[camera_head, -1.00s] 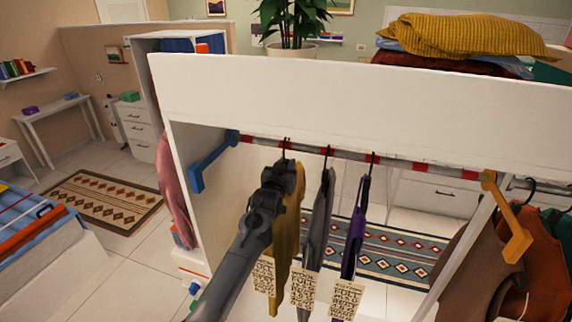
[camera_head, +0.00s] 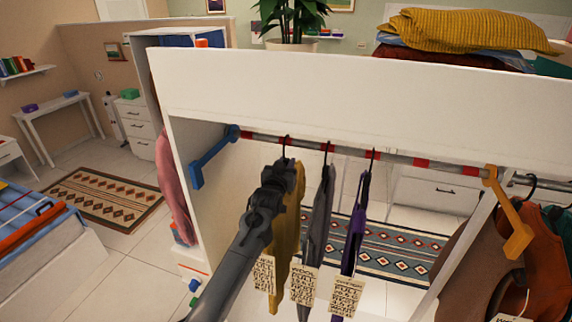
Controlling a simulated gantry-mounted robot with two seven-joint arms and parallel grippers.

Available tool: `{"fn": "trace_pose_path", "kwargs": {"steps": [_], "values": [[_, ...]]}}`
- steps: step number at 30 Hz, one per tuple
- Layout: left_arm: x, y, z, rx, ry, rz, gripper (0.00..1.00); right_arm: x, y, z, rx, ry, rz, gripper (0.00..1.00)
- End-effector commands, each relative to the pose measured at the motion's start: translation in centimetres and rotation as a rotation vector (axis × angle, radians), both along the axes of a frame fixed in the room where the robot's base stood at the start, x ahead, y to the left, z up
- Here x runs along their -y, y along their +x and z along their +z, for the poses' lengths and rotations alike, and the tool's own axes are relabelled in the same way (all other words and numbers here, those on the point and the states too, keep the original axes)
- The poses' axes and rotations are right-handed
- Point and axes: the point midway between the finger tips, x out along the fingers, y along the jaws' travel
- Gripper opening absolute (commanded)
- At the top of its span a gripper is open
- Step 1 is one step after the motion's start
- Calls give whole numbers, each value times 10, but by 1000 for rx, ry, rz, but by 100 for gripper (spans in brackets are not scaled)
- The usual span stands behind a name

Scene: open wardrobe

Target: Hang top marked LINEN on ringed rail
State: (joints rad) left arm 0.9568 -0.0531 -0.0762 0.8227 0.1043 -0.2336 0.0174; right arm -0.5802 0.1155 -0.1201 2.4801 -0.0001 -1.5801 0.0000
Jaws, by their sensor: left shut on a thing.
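The ringed rail (camera_head: 333,150) is grey with red bands and runs under the wardrobe's top board. A yellow top (camera_head: 289,235), a grey top (camera_head: 318,220) and a purple top (camera_head: 354,230) hang from it on dark hooks. Each has a paper tag near its lower end. I read WOOL on the grey top's tag (camera_head: 304,284); the yellow top's tag (camera_head: 264,273) is too small to read surely. My left gripper (camera_head: 284,172) is at the yellow top, just below its hook, and shut on it. The gripper hides part of that top. My right gripper is out of view.
A blue bracket (camera_head: 212,160) stands at the rail's left end and an orange bracket (camera_head: 511,215) at its right. Brown and orange garments (camera_head: 540,260) hang beyond the orange bracket. The white top board (camera_head: 340,100) is close above the rail. Rail space between the purple top and the orange bracket is free.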

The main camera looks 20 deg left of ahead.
Motion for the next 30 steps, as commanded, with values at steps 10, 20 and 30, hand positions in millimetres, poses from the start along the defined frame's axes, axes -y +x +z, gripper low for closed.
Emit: {"fn": "trace_pose_path", "kwargs": {"steps": [10, 20, 30], "values": [[0, 0, -4, -1, 0, 0, 0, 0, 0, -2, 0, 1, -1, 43], [0, 0, -5, -2, 0, 0, 54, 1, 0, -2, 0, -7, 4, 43], [0, -1, -5, -2, 0, 0, 56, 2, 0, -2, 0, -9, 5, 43]]}}
